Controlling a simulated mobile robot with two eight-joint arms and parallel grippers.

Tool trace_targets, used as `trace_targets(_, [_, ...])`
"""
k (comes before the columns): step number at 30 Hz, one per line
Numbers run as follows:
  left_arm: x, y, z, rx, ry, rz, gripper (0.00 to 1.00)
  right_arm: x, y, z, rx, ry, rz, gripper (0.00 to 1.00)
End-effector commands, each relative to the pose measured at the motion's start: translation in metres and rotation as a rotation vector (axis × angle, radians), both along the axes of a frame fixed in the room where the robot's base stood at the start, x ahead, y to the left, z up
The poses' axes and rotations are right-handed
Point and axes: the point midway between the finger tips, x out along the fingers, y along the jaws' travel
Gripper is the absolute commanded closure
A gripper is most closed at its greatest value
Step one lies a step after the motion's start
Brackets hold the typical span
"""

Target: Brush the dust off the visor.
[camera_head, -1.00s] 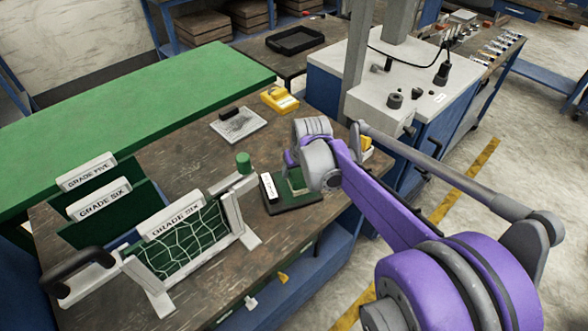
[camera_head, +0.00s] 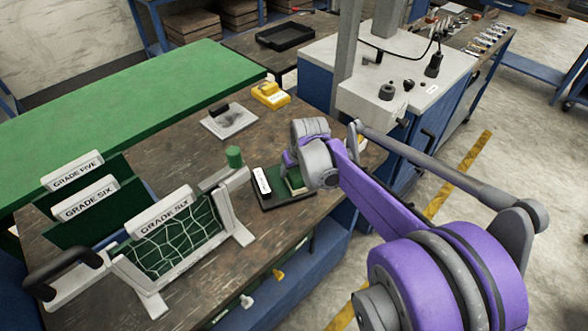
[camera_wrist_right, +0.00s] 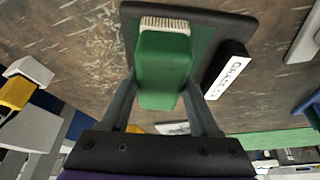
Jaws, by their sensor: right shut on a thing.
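A pale flat plate (camera_head: 229,120) with a dark smudge lies on the brown worktop; it may be the visor, but I cannot tell surely. My right gripper (camera_head: 299,172) is over the dark tray (camera_head: 270,203) at the bench's right front. In the right wrist view, its fingers are closed on the sides of a green brush (camera_wrist_right: 163,72) with pale bristles at its far end. The brush is over the tray; I cannot tell if it touches it. My left gripper is not in view.
A yellow device (camera_head: 270,95) sits behind the plate. A black label block (camera_head: 262,181) is beside the brush. A grey-topped cabinet (camera_head: 400,85) stands at the right.

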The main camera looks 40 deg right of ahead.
Motion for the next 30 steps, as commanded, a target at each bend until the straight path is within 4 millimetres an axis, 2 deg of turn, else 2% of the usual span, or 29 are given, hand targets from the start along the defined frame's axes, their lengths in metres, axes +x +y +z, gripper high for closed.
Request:
trace_targets(25, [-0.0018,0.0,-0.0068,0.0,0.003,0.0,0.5,0.0003,0.0,-0.0088,0.0,0.0,0.0,0.82])
trace_targets(30, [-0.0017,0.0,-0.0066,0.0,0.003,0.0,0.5,0.0058,-0.0017,-0.0081,0.0,0.0,0.0,0.82])
